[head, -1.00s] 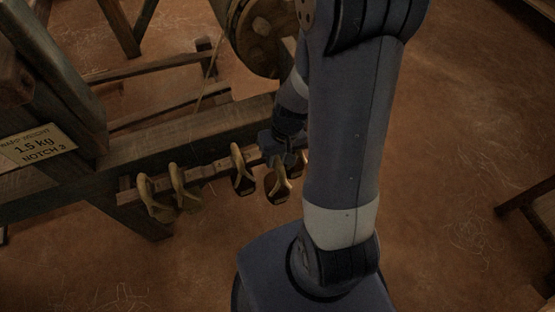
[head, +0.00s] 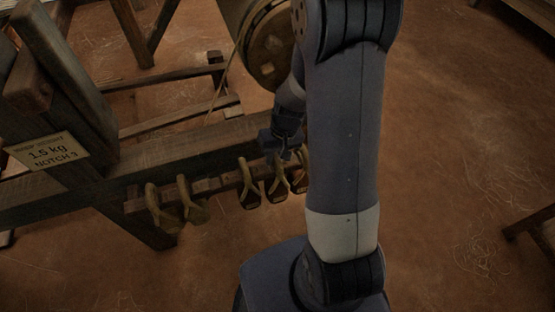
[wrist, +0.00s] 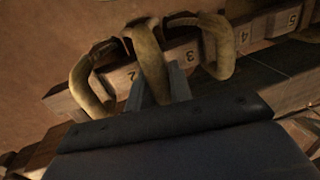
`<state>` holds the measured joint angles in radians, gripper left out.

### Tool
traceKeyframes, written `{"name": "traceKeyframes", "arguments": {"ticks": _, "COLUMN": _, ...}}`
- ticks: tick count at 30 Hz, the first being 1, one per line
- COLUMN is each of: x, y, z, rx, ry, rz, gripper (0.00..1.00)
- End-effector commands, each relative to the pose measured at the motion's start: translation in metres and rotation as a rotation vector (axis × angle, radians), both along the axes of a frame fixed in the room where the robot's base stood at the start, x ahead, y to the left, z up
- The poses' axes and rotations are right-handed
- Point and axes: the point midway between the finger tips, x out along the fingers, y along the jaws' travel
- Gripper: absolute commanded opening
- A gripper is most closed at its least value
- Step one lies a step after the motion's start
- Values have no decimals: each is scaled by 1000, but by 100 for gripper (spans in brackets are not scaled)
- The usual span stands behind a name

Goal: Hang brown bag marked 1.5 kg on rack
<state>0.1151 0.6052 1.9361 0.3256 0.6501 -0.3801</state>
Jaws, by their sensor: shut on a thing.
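Several brown bags with looped handles are at a wooden rack bar (head: 215,185) in the head view. Two bags (head: 160,212) are at its left end, one bag (head: 249,194) is mid-bar, and two more are below my gripper (head: 284,148). In the wrist view, my gripper (wrist: 164,88) is shut on the middle handle (wrist: 146,48), at the bar between the numbers 2 and 3. Other handles loop on its left (wrist: 84,88) and right (wrist: 219,42). The held bag's body is hidden there, and I can read no weight marks on the bags.
A sign (head: 48,152) on the loom frame reads 1.5 kg, NOTCH 3. The bar (wrist: 270,25) shows numbers up to 5. A heavy loom beam (head: 190,150) runs behind the bar, and a round wooden roller (head: 270,50) stands behind my arm. The floor on the right is mostly clear.

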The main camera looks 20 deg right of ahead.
Motion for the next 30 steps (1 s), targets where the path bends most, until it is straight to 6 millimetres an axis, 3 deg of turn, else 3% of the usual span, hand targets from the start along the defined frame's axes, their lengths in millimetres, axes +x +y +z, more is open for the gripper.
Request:
{"name": "traceKeyframes", "arguments": {"ticks": 9, "x": 22, "y": 0, "z": 2, "rx": 0, "ry": -3, "rz": 0, "gripper": 0}}
{"name": "traceKeyframes", "arguments": {"ticks": 18, "x": 21, "y": 0, "z": -18, "rx": 0, "ry": -3, "rz": -1, "gripper": 0}}
{"name": "traceKeyframes", "arguments": {"ticks": 30, "x": 21, "y": 0, "z": -23, "rx": 0, "ry": -3, "rz": -1, "gripper": 0}}
